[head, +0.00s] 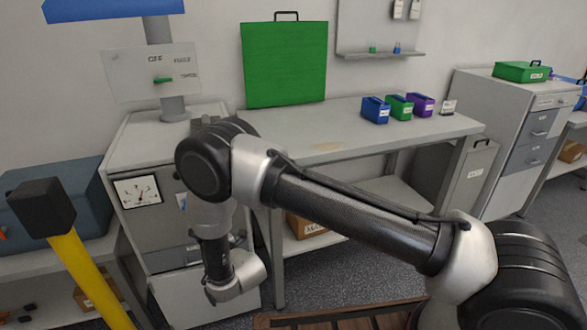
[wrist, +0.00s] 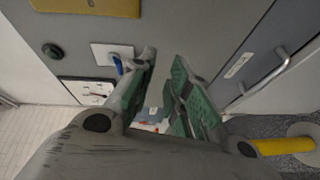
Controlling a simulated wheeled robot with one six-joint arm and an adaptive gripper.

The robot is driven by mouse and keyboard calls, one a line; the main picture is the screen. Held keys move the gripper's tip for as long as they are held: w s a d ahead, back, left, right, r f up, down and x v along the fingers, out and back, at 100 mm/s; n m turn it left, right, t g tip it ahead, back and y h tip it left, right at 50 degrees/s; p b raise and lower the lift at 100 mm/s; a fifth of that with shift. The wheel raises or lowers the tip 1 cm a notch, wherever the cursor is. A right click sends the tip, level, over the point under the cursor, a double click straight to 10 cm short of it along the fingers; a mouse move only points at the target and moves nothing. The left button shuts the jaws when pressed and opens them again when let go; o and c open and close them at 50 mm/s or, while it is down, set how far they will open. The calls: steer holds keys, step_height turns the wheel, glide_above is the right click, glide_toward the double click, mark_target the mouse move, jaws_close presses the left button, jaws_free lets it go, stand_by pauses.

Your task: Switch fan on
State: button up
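A white plate (wrist: 102,50) with a blue lever (wrist: 117,63) is on the grey cabinet front in the wrist view. No readable label shows whether this is the fan switch. My gripper (wrist: 165,60) is open, with nothing seen held between its green-padded fingers. The left fingertip appears close to the right of the blue lever; contact cannot be told. In the head view the plate (head: 182,200) is partly hidden by my arm, and the fingers are hard to make out.
A dial gauge (head: 138,191) sits left of the plate. The wrist view shows a black knob (wrist: 52,50) and a drawer handle (wrist: 281,57). A yellow post with a black top (head: 40,206) stands at left. The bench (head: 330,145) beside the cabinet carries small coloured boxes.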

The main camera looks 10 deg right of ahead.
steer(key=s+d+f+m+g+h, duration=0.2)
steer(key=d+m+g+h, duration=0.3)
steer(key=d+m+g, duration=0.2)
steer(key=w+d+r+m+g+h, duration=0.1)
steer(key=d+r+m, duration=0.6)
steer(key=d+r, duration=1.4)
step_height(320, 180, up, 2)
steer(key=shift+r+g+h, duration=0.1)
steer(key=shift+g+h, duration=0.4)
steer(key=shift+w, duration=0.1)
